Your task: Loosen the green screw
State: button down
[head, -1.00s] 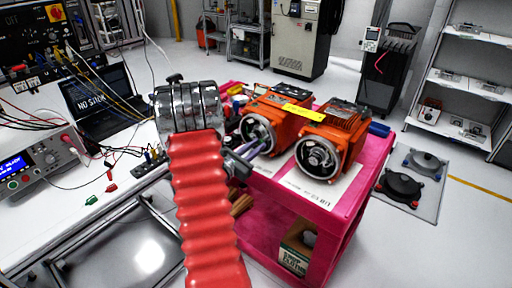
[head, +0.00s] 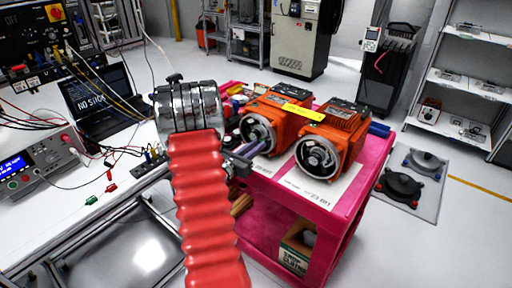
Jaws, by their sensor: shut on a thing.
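Two orange motors stand on the pink cart (head: 352,205), the left motor (head: 275,107) and the right motor (head: 345,135). Each has a round silver-and-black face turned toward me. My red ribbed arm rises in the middle, with a silver joint at its top. My gripper (head: 256,151) reaches right from behind the arm, its grey-purple fingers just in front of the lower part of the left motor's face. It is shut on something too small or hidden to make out. I cannot make out the green screw; the gripper and arm cover part of that area.
White sheets with print lie on the cart before the motors. On the left, a white bench (head: 30,222) holds a laptop (head: 98,100), a power supply and loose cables.

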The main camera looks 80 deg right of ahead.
jog(key=n, duration=1.2)
jog(key=shift+w+n, duration=0.1)
jog(key=shift+n, duration=0.3)
jog(key=c, duration=1.6)
grip_release()
jog(key=shift+c, duration=0.2)
jog(key=v, duration=1.3)
jog(key=shift+w+a, duration=0.2)
jog(key=shift+a, duration=0.15)
